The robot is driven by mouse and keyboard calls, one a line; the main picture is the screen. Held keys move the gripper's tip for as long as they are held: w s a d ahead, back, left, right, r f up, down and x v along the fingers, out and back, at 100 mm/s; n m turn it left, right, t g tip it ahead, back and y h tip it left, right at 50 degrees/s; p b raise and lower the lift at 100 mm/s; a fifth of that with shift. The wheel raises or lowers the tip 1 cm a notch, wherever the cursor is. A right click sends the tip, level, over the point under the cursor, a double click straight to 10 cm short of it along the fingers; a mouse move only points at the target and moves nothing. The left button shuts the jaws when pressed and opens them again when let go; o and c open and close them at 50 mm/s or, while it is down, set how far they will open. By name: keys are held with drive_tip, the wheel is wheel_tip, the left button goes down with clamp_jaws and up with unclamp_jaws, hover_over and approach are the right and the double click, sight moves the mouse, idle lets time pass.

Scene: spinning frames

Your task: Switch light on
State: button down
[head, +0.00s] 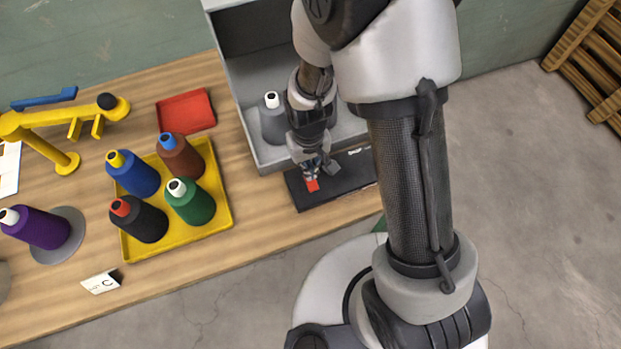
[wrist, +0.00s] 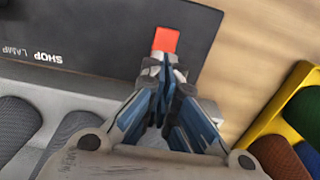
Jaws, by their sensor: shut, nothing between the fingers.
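The dark switch panel (head: 335,185) lies on the wooden table in front of the grey box. In the wrist view the panel (wrist: 95,35) bears the white words "SHOP LAMP". A red switch (head: 312,185) is at the panel's left end; it also shows in the wrist view (wrist: 165,39), just beyond my fingertips. My gripper (head: 314,170) is shut and empty, pointing down close to the red switch. In the wrist view the closed fingertips (wrist: 167,66) appear at the near edge of the switch. I cannot tell whether they touch it. No lamp is clearly visible.
The grey box (head: 258,150) with a grey spool (head: 272,125) stands directly behind the panel. A yellow tray (head: 218,220) with several coloured spools is to the left. A red tray (head: 185,110), yellow stand (head: 65,160) and purple spool (head: 35,228) are farther left.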

drive_tip(key=shift+f+b, duration=0.95)
drive_tip(key=shift+f, duration=0.25)
idle(0.7)
drive_tip(key=shift+r, duration=0.2)
drive_tip(key=shift+r+p, duration=2.75)
drive_tip(key=shift+r, duration=0.6)
drive_tip(key=shift+r, duration=0.1)
drive_tip(key=s+d+r+m+t, duration=0.1)
drive_tip(key=s+d+r, duration=0.15)
drive_tip(key=r, duration=0.55)
drive_tip(key=s+d+r+t, duration=0.1)
drive_tip(key=d+r, duration=0.2)
drive_tip(key=r, duration=0.4)
drive_tip(key=s+d+r+m+t, duration=0.1)
drive_tip(key=s+d+r, duration=0.15)
drive_tip(key=r, duration=0.55)
drive_tip(key=s+d+r+m+t, duration=0.1)
drive_tip(key=s+d+r, duration=0.2)
drive_tip(key=s+r, duration=0.2)
drive_tip(key=s, duration=0.2)
drive_tip(key=shift+s+r+t, duration=0.2)
drive_tip(key=shift+s+t, duration=0.1)
